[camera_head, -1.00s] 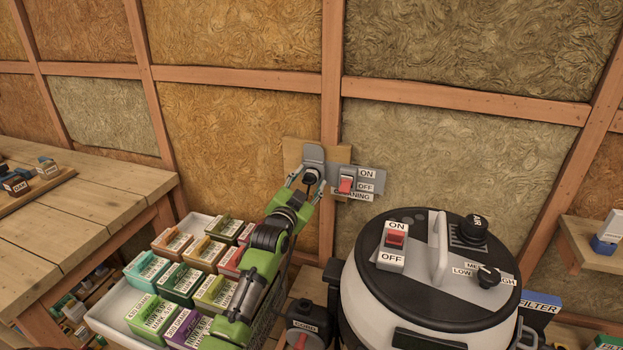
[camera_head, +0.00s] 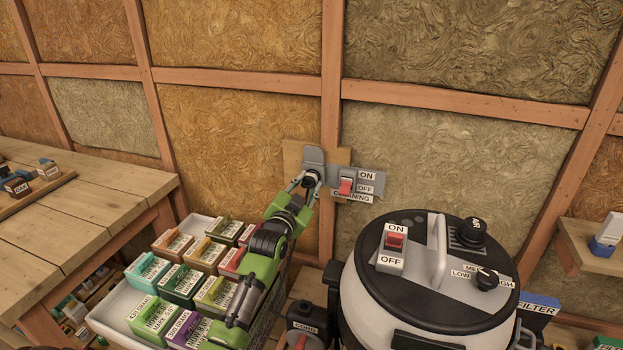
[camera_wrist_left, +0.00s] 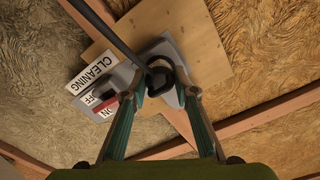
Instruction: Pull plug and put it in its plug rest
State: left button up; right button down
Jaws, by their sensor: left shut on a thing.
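The black plug (camera_head: 310,180) sits at the grey wall socket plate (camera_head: 314,156), which is fixed to a wooden board on the wall. My left gripper (camera_head: 309,183) reaches up to it and is shut on the plug. In the left wrist view, the black plug (camera_wrist_left: 160,77) is between the two green fingers (camera_wrist_left: 165,92), in front of the grey plate, and a dark cord or bar runs off to the upper left. I cannot tell whether the plug is fully seated. No plug rest can be made out for certain. My right gripper is not in view.
A red wall switch (camera_head: 346,186) marked ON, OFF and CLEANING is just right of the plug. A vacuum (camera_head: 430,270) stands at lower right, beside a black part labelled CORD (camera_head: 303,326). A white tray (camera_head: 110,318) of coloured boxes lies below my left arm.

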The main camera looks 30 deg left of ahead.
aim_at(306, 188)
pick_arm(q)
jog(key=shift+s+d, duration=0.1)
jog(key=shift+s, duration=0.2)
jog(key=shift+p+v, duration=1.05)
jog(key=shift+v, duration=0.1)
jog(key=shift+s, duration=0.1)
